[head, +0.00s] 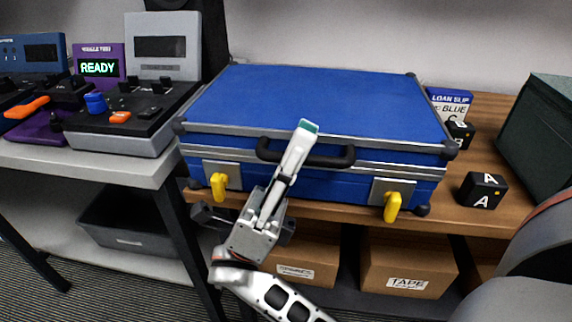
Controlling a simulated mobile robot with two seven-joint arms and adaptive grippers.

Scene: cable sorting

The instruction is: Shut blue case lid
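The blue case (320,184) lies on the wooden shelf, with its black handle (305,153) at the front. Its blue lid (310,100) lies flat over the base; I cannot tell whether a thin gap is left at the seam. Two yellow latches, the left one (219,186) and the right one (392,206), hang down on the front. My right gripper (306,128) points up in front of the case, its fingers together in one narrow shape. Its teal tip overlaps the lid's front edge and hides part of the handle; contact is unclear. My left gripper is out of view.
Left stands a grey bench (120,168) with control devices and a READY display (99,67). On the right of the shelf are a black cube marked A (483,190), a blue-and-white box (449,100) and a dark green box (545,125). Cardboard boxes (405,262) sit below.

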